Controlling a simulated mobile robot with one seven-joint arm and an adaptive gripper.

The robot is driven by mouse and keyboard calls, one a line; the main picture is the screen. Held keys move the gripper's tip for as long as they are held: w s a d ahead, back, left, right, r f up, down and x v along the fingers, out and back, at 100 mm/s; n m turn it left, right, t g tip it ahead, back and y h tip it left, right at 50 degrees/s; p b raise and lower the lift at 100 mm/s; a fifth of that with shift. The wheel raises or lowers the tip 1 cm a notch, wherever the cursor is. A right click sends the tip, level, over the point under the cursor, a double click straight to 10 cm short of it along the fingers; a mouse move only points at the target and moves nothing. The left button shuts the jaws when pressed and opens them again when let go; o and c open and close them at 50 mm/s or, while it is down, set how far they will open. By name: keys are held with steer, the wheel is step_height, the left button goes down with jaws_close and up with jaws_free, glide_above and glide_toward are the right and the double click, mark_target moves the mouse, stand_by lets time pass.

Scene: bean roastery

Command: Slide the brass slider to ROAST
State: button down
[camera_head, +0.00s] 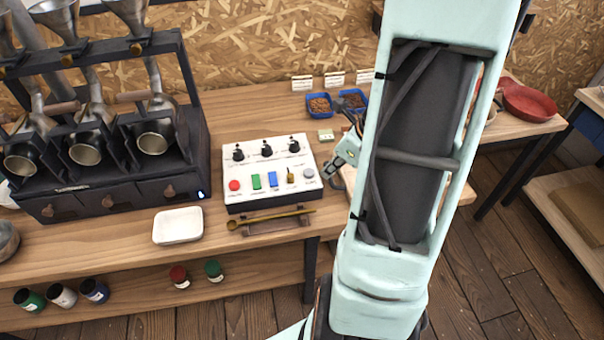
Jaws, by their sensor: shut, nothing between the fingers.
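The white control panel (268,198) sits on the wooden workbench, with a row of black knobs along its back. The small brass slider (291,175) stands upright near the panel's front right, between a blue switch (272,180) and a grey round button (309,173). Its label is too small to read. My gripper (328,171) is shut and empty just off the panel's right edge, to the right of the slider and apart from it. My arm hides part of the gripper and the bench behind it.
A brass spoon (270,218) lies on a wooden rest before the panel. A white dish (178,226) is front left. A black roaster rack (105,190) stands left. Blue trays of beans (319,105) and small cards (302,83) are behind. A red pan (528,103) is far right.

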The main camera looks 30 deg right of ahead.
mark_target(291, 169)
steer(key=b+x, duration=0.2)
steer(key=x, duration=0.8)
steer(key=shift+f, duration=0.35)
steer(key=shift+w+a+r+p, duration=0.3)
steer(key=shift+w+r, duration=0.05)
steer(key=shift+w, duration=0.25)
steer(key=shift+w+a+r+p, duration=0.3)
steer(key=shift+w+r, duration=0.05)
steer(key=shift+w, duration=0.2)
steer(key=shift+w+a, duration=0.25)
steer(key=shift+w, duration=0.25)
steer(key=w, duration=0.2)
steer(key=w+d+p, duration=0.1)
steer(key=w, duration=0.2)
steer(key=shift+w+d+p, duration=0.3)
steer(key=shift+p, duration=0.1)
steer(key=shift+r, duration=0.15)
